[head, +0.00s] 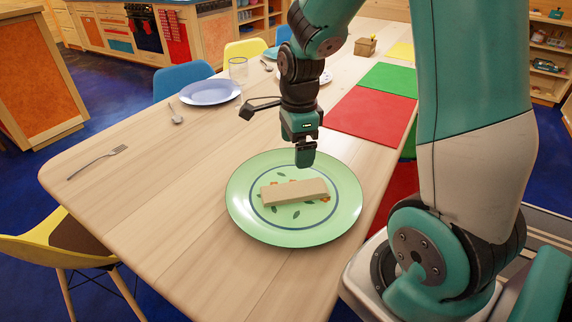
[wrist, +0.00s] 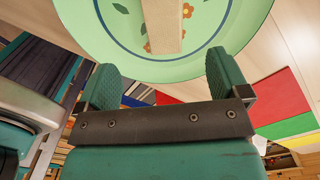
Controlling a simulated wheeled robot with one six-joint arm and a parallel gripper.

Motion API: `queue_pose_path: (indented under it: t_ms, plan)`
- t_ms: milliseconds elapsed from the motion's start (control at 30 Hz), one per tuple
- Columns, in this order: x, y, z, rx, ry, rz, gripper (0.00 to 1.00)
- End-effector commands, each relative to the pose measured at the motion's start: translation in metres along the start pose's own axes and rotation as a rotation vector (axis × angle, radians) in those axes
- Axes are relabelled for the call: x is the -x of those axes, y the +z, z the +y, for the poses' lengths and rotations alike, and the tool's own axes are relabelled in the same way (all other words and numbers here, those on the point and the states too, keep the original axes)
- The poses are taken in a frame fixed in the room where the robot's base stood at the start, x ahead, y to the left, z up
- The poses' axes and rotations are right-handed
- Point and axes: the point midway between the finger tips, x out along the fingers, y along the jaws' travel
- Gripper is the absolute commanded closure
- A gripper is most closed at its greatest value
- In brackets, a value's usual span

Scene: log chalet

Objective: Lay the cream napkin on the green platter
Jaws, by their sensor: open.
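The cream napkin (head: 294,191) is a folded, flat bar lying on the green platter (head: 251,221), across its middle. The platter has a dark blue ring with leaf and orange flower patterns. In the wrist view the napkin (wrist: 160,22) lies on the platter (wrist: 95,35) beyond my fingertips. My gripper (head: 306,156) hangs above the back part of the platter, apart from the napkin. In the wrist view my gripper (wrist: 164,82) has its two fingers wide apart with nothing between them.
A blue plate (head: 210,92), a fork (head: 98,161), a spoon (head: 175,115) and a clear glass (head: 238,69) are on the wooden table (head: 150,200). Red (head: 361,114) and green (head: 388,78) mats lie behind the platter.

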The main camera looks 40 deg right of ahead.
Motion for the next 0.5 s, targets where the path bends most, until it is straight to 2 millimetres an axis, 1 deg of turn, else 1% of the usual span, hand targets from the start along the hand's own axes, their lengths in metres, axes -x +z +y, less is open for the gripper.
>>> queue_pose_path:
  t_ms: [67, 167, 200, 267, 300, 367, 400, 500]
  plan:
    - [0.013, 0.019, 0.012, 0.186, -0.01, -0.031, 0.07]
    - [0.034, 0.052, 0.04, 0.58, -0.036, -0.09, 0.07]
    - [0.044, 0.067, 0.056, 0.771, -0.053, -0.117, 0.07]
    - [0.058, 0.086, 0.082, 1.072, -0.085, -0.157, 0.07]
    - [0.067, 0.097, 0.1, 1.27, -0.109, -0.181, 0.07]
    - [0.078, 0.111, 0.127, 1.556, -0.15, -0.214, 0.07]
    - [0.085, 0.117, 0.144, 1.733, -0.18, -0.233, 0.07]
    - [0.097, 0.127, 0.181, 2.107, -0.253, -0.268, 0.07]
